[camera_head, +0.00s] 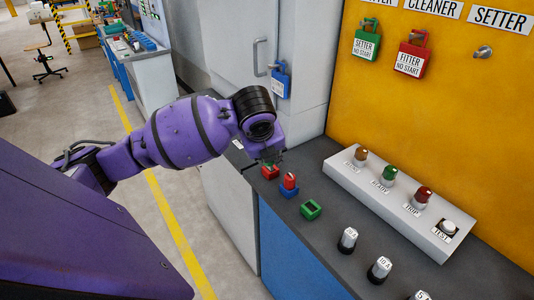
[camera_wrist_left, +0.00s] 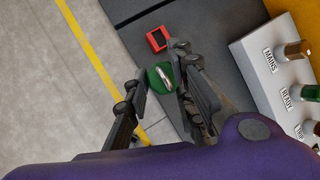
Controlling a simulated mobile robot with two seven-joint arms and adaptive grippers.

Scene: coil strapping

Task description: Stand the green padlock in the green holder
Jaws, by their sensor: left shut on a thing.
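My left gripper (camera_wrist_left: 160,82) is shut on a green padlock (camera_wrist_left: 160,77), whose metal shackle shows between the fingers. In the head view the gripper (camera_head: 268,158) hangs over the far end of the dark bench top, close to the red holder; the padlock is mostly hidden there. The green holder (camera_head: 310,209) is a small open block on the bench, nearer the camera than the gripper, and looks empty. I cannot make it out in the wrist view. My right gripper is not in view.
A red holder (camera_head: 270,173) also shows in the wrist view (camera_wrist_left: 157,39). A blue holder (camera_head: 289,192) carries a red piece. Padlocks (camera_head: 367,46) hang on the yellow board.

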